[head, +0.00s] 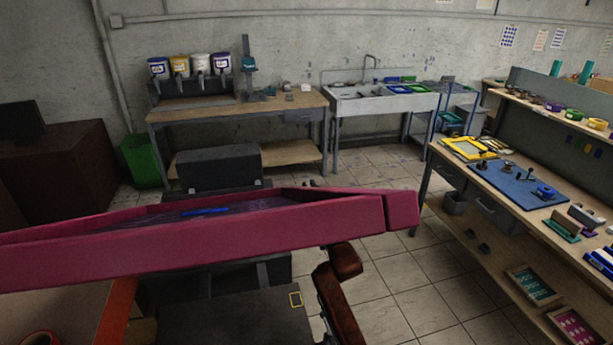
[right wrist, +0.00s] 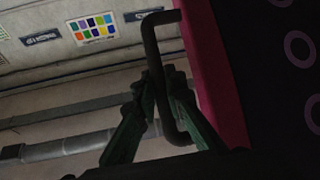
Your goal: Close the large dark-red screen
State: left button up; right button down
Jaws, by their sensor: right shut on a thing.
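The large dark-red screen (head: 200,245) stretches across the front of the head view from the left edge to the middle. It appears raised above a dark press bed (head: 240,310). A strip of its dark mesh shows past the near rail, with a blue mark or object (head: 205,211) there. In the right wrist view the red frame (right wrist: 215,75) runs along the right side, with a black bar handle (right wrist: 151,50) on it. My right gripper (right wrist: 160,88) has its green fingers closed around this handle. In the head view the screen mostly hides the right gripper. My left gripper is not seen.
A workbench (head: 470,180) with tools and a blue mat (head: 515,184) stands at the right. A sink (head: 385,103) and a bench with ink buckets (head: 180,66) are at the back. Tiled floor lies between.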

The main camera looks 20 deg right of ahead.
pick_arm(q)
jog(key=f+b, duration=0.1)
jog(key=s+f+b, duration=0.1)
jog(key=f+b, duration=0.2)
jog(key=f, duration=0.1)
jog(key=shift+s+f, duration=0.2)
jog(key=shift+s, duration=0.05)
pick_arm(e)
jog(key=s+f+t, duration=0.1)
jog(key=s+f, duration=0.3)
jog(key=f, duration=0.3)
jog(key=shift+s+a+f, duration=0.15)
jog(key=shift+a+f, duration=0.1)
jog(key=shift+a, duration=0.05)
jog(key=c, duration=2)
grip_release()
jog(key=shift+r, duration=0.1)
jog(key=shift+o, duration=0.2)
jog(key=v, duration=1.2)
jog(key=shift+f, duration=0.2)
jog(key=shift+c, duration=0.6)
